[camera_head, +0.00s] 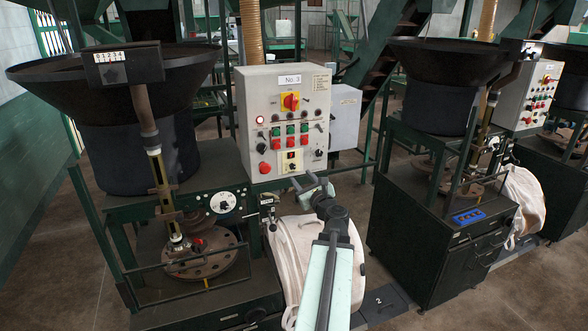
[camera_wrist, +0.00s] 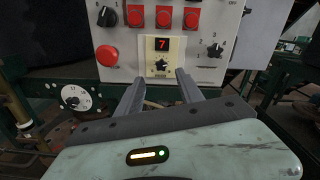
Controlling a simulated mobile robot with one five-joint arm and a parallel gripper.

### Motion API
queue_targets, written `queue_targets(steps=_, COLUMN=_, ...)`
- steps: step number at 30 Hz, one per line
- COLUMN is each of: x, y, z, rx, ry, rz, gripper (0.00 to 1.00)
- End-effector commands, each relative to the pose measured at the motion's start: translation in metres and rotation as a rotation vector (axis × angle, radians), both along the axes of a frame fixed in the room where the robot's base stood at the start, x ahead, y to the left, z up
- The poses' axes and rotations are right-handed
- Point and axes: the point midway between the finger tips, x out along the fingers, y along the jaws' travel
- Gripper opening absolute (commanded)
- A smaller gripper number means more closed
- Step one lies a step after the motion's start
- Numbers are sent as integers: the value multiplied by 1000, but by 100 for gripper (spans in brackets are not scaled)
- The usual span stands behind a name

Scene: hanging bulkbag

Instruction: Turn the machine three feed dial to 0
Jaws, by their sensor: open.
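The grey control box marked No. 3 (camera_head: 262,90) stands left of centre in the head view. Low on its face is a cream plate (camera_wrist: 176,57) with a red display (camera_wrist: 162,43) reading 7 and a small dark knob (camera_wrist: 160,64) under it; the lettering is too small to read surely. A black pointer knob (camera_wrist: 214,50) with a numbered scale is to its right. A white round numbered dial (camera_wrist: 72,92) sits lower left. Which of these is the feed dial I cannot tell. My gripper (camera_head: 305,181) is open and empty before the box, its fingertips (camera_wrist: 160,77) just below the small knob.
Red buttons (camera_wrist: 164,19) lie above the plate, and a large red button (camera_wrist: 107,55) is to its left. A dark hopper (camera_head: 130,90) is left of the box. A white bag (camera_head: 296,236) hangs below my gripper. Another machine (camera_head: 430,200) stands to the right.

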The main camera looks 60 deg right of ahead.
Motion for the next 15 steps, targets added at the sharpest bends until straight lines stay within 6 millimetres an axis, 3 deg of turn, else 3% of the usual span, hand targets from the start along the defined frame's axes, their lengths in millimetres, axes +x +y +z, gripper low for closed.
queue_targets(steps=8, x=5, y=-8, z=1, rx=7, ry=-9, rz=-5, gripper=44)
queue_targets(steps=15, x=39, y=-33, z=1, rx=6, ry=-8, rz=-2, gripper=44)
